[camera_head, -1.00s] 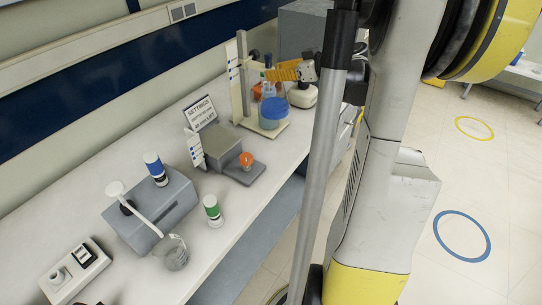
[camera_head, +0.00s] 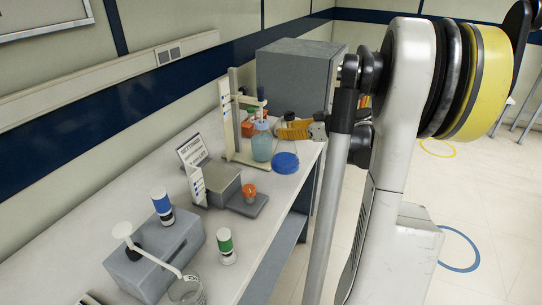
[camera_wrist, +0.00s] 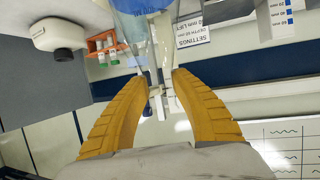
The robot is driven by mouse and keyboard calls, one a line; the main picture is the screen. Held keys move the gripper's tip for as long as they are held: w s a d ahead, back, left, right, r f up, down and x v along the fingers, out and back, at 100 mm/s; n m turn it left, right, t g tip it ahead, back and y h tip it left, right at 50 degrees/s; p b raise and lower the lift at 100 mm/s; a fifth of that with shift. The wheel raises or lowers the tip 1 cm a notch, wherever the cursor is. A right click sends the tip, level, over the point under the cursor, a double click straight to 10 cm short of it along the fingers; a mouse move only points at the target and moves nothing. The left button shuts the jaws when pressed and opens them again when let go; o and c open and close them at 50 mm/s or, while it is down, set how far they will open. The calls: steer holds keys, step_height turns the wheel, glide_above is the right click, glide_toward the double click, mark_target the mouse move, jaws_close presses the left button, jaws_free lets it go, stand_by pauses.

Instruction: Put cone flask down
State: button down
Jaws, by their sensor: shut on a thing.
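The cone flask (camera_head: 262,147) is clear glass with pale blue liquid. It appears upright beside the stand in the head view, its base over or at the stand's foot; contact with a surface cannot be told. My gripper (camera_head: 280,132) has yellow ribbed fingers and comes from the right at the flask's upper part. In the wrist view, my gripper (camera_wrist: 157,75) is shut on the flask (camera_wrist: 150,30), its clear glass between the fingertips. A round blue disc (camera_head: 286,162) lies on the bench to the flask's right, near the front edge.
The stand (camera_head: 234,115) with an upright post and scale card is just left of the flask. An orange rack (camera_wrist: 105,45) and white device (camera_wrist: 60,33) are nearby. A grey box (camera_head: 295,75) stands behind. A small plate with an orange item (camera_head: 249,190) lies nearer.

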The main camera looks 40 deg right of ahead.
steer(key=w+a+f+b, duration=0.1)
steer(key=w+a+f, duration=0.2)
steer(key=a, duration=0.1)
steer(key=shift+w+f+b, duration=0.25)
steer(key=shift+w+b, duration=0.05)
step_height(320, 180, down, 4)
steer(key=shift+d+r+b, duration=0.1)
steer(key=shift+b, duration=0.85)
steer(key=shift+r, duration=0.1)
steer(key=c, duration=1.5)
jaws_free()
steer(key=shift+f, duration=0.25)
steer(key=o, duration=0.4)
steer(key=shift+c, duration=0.2)
steer(key=shift+r, duration=0.1)
